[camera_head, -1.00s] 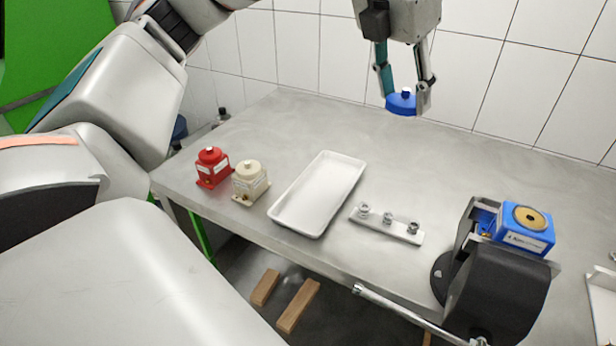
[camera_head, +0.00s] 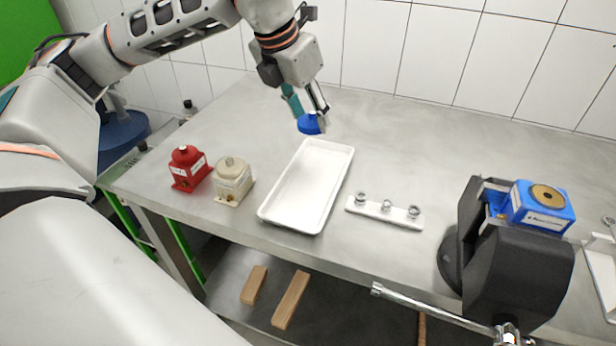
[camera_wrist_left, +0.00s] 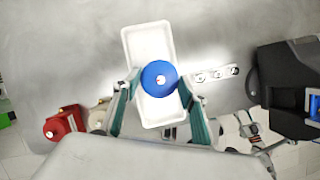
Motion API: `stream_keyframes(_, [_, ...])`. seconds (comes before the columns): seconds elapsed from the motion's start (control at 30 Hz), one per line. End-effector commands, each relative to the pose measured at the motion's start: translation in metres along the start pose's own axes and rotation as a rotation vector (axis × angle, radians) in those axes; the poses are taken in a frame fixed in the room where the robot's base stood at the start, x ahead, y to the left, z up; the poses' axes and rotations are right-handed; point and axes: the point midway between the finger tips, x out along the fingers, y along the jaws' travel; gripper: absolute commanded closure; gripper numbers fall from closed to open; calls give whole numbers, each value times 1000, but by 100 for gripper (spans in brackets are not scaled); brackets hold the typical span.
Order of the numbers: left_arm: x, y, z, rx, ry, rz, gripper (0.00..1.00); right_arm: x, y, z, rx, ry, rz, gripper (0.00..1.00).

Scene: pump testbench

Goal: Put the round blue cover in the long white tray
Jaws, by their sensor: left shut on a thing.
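The round blue cover (camera_head: 309,124) is held between the fingertips of my left gripper (camera_head: 308,116), which is shut on it. In the head view it hangs just beyond the far end of the long white tray (camera_head: 286,212). In the left wrist view the cover (camera_wrist_left: 159,78) shows from above, between the left fingers (camera_wrist_left: 160,88), overlapping the middle of the white tray (camera_wrist_left: 146,38). The tray lies flat on the metal table and looks empty; the cover hides part of it in the wrist view.
A red pump part (camera_head: 188,168) and a cream one (camera_head: 232,181) stand left of the tray. A white strip with several metal fittings (camera_head: 386,211) lies to its right. A black stand holds a blue pump (camera_head: 543,207) at the right. The table (camera_head: 420,140) behind is clear.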

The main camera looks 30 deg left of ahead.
Motion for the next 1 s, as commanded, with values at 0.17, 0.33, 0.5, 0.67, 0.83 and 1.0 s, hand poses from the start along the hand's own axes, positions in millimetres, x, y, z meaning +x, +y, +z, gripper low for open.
stream_keyframes(0.17, [44, 0, -20, 1, 6, -1, 82, 2, -1, 7, -1, -5, -1, 66])
stream_keyframes(0.33, [79, 0, -34, 0, 5, 0, 82, 4, -1, 10, 0, -7, -1, 66])
stream_keyframes(0.5, [102, 0, -44, 0, 2, -1, 82, 4, -2, 12, 0, -9, -2, 66])
stream_keyframes(0.67, [109, 0, -46, -1, -1, -1, 82, 5, -2, 13, 0, -9, -2, 66])
stream_keyframes(0.83, [127, 0, -55, 0, 4, -1, 82, 5, -2, 14, 1, -11, -3, 66])
stream_keyframes(1.0, [146, 0, -62, 1, 1, -1, 82, 6, -3, 16, 1, -12, -3, 66])
